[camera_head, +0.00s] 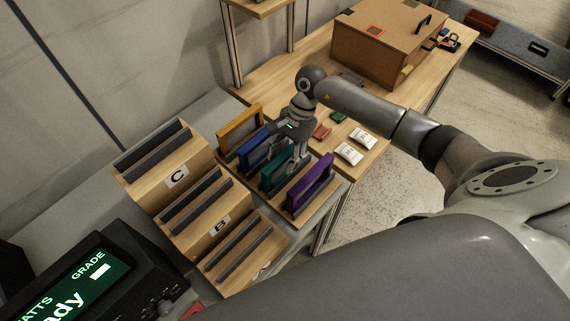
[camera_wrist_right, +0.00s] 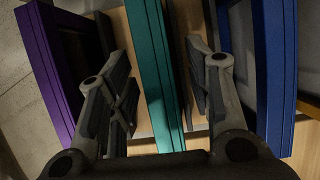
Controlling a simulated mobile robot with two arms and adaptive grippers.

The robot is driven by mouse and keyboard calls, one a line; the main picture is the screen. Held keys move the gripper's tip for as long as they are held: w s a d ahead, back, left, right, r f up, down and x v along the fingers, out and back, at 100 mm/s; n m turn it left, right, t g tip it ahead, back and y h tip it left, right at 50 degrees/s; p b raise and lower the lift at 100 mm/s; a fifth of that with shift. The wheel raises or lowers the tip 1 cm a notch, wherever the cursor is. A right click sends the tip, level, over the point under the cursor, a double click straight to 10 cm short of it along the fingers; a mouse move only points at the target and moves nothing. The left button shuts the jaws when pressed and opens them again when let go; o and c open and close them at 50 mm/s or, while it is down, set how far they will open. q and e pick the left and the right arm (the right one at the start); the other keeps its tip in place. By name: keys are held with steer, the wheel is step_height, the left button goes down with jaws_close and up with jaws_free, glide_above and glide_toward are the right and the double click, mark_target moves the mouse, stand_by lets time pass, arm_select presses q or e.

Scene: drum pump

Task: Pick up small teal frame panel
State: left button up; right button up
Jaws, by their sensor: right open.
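The teal frame panel (camera_head: 278,172) stands upright in the wooden rack in the head view, between the blue panel and the purple panel. My right gripper (camera_head: 296,160) is over it, pointing down, and hides part of it. In the right wrist view the open fingers of my right gripper (camera_wrist_right: 160,95) are on either side of the teal panel (camera_wrist_right: 152,65). My left gripper is not in the head view.
The purple panel (camera_head: 310,182) and the blue panel (camera_head: 252,150) stand close on either side. A yellow panel (camera_head: 240,128) stands farther back. Stepped wooden slot blocks marked C (camera_head: 176,177) and B (camera_head: 219,226) are at the left. A cardboard-brown box (camera_head: 380,45) stands on the table behind.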

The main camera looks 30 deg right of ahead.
steer(key=shift+c, duration=0.3)
jaws_close()
steer(key=shift+r, duration=0.1)
